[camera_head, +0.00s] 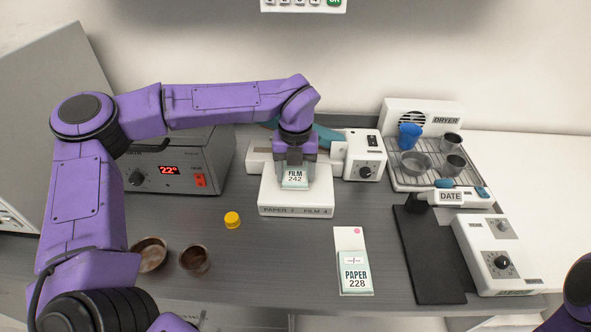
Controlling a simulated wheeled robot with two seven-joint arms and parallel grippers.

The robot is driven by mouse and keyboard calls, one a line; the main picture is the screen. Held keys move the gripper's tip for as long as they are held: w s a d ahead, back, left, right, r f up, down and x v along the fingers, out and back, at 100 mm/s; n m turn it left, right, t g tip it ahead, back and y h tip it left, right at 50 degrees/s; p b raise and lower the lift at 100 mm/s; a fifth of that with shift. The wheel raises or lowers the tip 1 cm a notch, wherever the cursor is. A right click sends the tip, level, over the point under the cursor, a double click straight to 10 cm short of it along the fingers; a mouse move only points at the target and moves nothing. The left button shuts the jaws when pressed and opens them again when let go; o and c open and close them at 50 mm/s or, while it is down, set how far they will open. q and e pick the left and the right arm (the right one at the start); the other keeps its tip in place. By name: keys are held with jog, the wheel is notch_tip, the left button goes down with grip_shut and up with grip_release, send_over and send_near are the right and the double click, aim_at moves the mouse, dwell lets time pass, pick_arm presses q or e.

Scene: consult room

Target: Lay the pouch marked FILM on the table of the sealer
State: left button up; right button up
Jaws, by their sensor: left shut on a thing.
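The pouch marked FILM 242 (295,179) is pale with a light green label and hangs from my left gripper (295,162). That gripper is shut on the pouch's upper part and points down. The pouch is over the white table of the sealer (272,202), whose front edge reads PAPER 2 FILM 4. I cannot tell whether the pouch touches the table. The sealer's body with its knob (364,155) stands behind and to the right; my left gripper hides part of it. My right gripper is out of view; only a bit of that arm shows at the lower right.
A pouch marked PAPER 228 (355,277) lies on the grey bench at front centre. A yellow cap (232,219) and two brown bowls (195,261) are at left. A grey oven (183,160) stands behind. A dryer rack (400,183) and a black mat (432,262) are right.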

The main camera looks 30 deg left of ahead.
pick_arm(q)
jog(key=o, duration=0.8)
jog(key=shift+w+f, duration=0.25)
jog(key=shift+f, duration=0.05)
jog(key=shift+c, duration=0.2)
jog(key=o, duration=0.3)
jog(key=shift+w+d+f, duration=0.1)
jog(key=shift+w, duration=0.15)
jog(key=shift+o, duration=0.2)
jog(key=shift+s, duration=0.1)
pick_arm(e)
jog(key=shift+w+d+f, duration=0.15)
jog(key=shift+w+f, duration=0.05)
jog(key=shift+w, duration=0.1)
pick_arm(q)
jog(key=shift+s, duration=0.1)
jog(key=shift+r, duration=0.3)
jog(key=shift+a+r, duration=0.2)
jog(key=shift+r, duration=0.15)
notch_tip(320, 180, up, 11)
jog(key=b, duration=0.1)
jog(key=shift+r, duration=0.2)
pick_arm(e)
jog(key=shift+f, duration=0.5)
pick_arm(q)
jog(key=shift+f, duration=0.1)
